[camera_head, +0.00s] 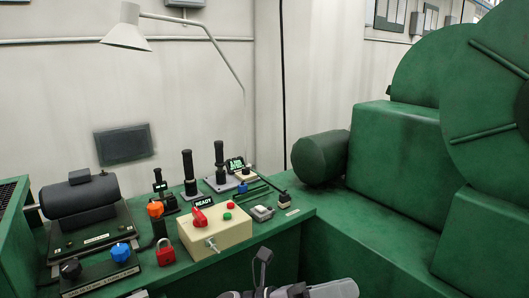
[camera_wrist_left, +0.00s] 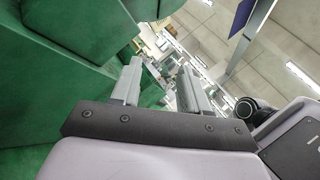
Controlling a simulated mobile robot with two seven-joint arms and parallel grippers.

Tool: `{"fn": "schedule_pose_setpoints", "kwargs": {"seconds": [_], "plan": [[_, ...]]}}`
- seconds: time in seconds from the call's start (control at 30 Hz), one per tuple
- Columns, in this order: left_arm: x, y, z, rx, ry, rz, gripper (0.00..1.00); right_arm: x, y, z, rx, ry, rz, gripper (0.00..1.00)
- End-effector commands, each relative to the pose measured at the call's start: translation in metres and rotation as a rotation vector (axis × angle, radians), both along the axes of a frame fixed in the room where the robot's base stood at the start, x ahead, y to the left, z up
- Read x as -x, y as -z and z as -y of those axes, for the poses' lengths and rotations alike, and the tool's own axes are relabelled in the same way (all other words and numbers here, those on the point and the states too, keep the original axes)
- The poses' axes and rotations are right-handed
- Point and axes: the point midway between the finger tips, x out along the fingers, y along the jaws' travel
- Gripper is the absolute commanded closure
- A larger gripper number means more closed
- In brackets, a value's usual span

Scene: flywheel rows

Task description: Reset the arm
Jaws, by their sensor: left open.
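My left gripper (camera_head: 280,273) shows at the bottom middle of the head view, in front of the green console's front edge. In the left wrist view its two grey fingers (camera_wrist_left: 160,80) stand apart with nothing between them. Part of my pale arm shows at the bottom of the head view. The left gripper is apart from the controls on the console. My right gripper is in neither view.
The green console (camera_head: 255,232) bears a cream box (camera_head: 228,236) with a red switch, a red padlock (camera_head: 165,252), upright black levers (camera_head: 188,172) and knobs. A lamp (camera_head: 127,32) hangs above. Large green machinery (camera_head: 395,150) fills the right side.

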Motion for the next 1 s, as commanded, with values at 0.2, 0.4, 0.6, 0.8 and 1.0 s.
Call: {"fn": "schedule_pose_setpoints", "kwargs": {"seconds": [0.2, 0.4, 0.6, 0.8, 1.0], "plan": [[-0.020, 0.019, -0.050, 0.217, -0.208, -0.555, 0.55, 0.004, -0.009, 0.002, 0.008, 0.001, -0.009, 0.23], [-0.025, 0.065, -0.115, 0.424, -0.382, -1.052, 0.55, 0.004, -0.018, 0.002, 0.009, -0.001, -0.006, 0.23], [-0.001, 0.126, -0.188, 0.652, -0.547, -1.522, 0.55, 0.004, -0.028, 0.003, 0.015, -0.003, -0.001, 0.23], [0.057, 0.186, -0.258, 0.905, -0.717, -1.946, 0.55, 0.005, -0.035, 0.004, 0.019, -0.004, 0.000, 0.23], [0.120, 0.221, -0.306, 1.125, -0.857, -2.237, 0.55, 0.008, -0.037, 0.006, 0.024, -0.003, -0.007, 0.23]]}}
